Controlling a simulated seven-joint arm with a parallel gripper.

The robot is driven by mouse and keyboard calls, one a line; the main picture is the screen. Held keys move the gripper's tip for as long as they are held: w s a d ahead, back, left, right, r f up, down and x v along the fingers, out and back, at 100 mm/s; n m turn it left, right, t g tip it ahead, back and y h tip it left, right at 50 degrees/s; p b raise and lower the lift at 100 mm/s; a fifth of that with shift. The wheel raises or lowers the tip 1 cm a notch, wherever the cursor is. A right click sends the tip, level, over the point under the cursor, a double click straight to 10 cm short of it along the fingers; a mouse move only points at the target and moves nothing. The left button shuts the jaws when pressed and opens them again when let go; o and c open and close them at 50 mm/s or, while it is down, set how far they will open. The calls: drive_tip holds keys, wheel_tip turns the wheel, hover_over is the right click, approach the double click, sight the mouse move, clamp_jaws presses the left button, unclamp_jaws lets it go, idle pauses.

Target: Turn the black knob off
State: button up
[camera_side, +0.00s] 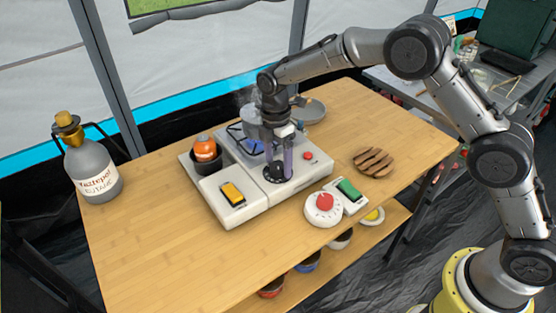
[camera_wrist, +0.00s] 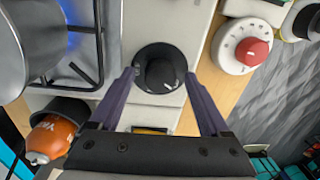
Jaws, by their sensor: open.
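The black knob (camera_side: 275,174) sits on the front of the white stove (camera_side: 236,211). In the wrist view the black knob (camera_wrist: 160,76) has a round base, a raised grip and a white mark at its lower right. My gripper (camera_side: 277,167) is right over the knob. In the wrist view its two purple fingers are open (camera_wrist: 160,77), one on each side of the knob; I cannot tell whether they touch it. A blue flame (camera_wrist: 75,42) shows at the burner beside a metal pot (camera_wrist: 28,40).
An orange canister (camera_side: 204,149) stands in a black holder at the stove's left. A yellow switch (camera_side: 233,193) is on the stove. A white dial with a red knob (camera_side: 324,205), a green switch (camera_side: 348,189) and a wooden trivet (camera_side: 374,161) lie right. A butane bottle (camera_side: 91,172) stands far left.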

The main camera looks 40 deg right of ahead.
drive_tip(key=shift+c, duration=0.2)
clamp_jaws()
